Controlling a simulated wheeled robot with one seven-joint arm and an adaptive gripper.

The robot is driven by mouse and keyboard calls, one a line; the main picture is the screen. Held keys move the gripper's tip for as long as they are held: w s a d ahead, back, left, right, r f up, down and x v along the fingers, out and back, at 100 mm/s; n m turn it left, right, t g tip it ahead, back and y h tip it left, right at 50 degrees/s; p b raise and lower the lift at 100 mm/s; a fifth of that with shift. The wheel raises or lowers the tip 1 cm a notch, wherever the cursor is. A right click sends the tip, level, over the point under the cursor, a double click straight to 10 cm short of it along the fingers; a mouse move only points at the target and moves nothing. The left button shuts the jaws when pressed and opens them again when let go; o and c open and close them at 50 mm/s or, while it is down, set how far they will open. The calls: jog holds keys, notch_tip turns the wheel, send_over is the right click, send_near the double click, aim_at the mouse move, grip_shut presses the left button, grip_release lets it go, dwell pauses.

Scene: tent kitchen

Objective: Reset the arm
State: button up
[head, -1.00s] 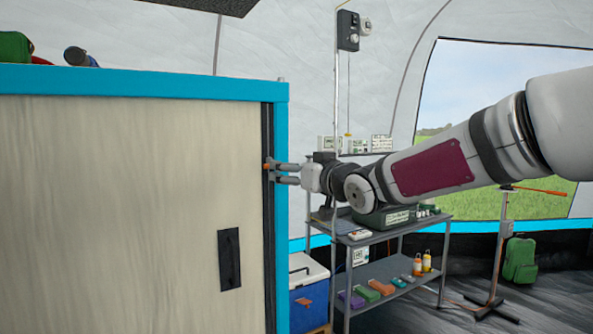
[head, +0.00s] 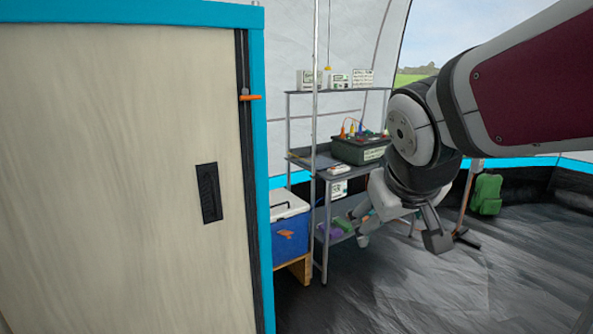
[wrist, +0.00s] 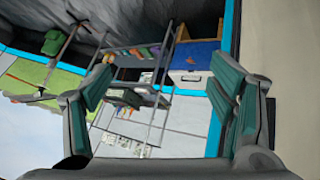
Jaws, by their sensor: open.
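My arm reaches in from the right in the head view. My gripper (head: 400,240) hangs low at the right of the picture, pointing down, apart from the cabinet (head: 110,130). Its fingers are spread with nothing between them. In the wrist view, my gripper (wrist: 160,88) also shows both fingers wide apart and empty, with the shelf rack (wrist: 150,55) beyond them. The cabinet has a pale door with a black recessed handle (head: 208,192) and a blue frame. A small orange latch (head: 250,97) sticks out at the door's right edge.
A blue cooler (head: 288,238) stands beside the cabinet. The grey rack behind my gripper carries a dark green box (head: 358,149) and small goods. A green backpack (head: 487,194) sits at the tent wall. The dark floor (head: 500,275) at right is clear.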

jog(key=s+d+f+m+g+y, duration=0.1)
jog(key=s+d+f+g, duration=0.2)
jog(key=s, duration=1)
jog(key=s+d+f+m+g+y, duration=0.1)
jog(key=s+f+m+g, duration=0.3)
jog(key=s, duration=1)
notch_tip(320, 180, up, 16)
jog(key=n+t+p, duration=0.2)
jog(key=t+p, duration=0.1)
jog(key=p, duration=1.1)
jog(key=shift+w+d+t+h+p, duration=0.25)
jog(key=shift+w+t+h+p, duration=0.05)
jog(key=shift+w+p, duration=0.1)
jog(key=shift+f, duration=0.1)
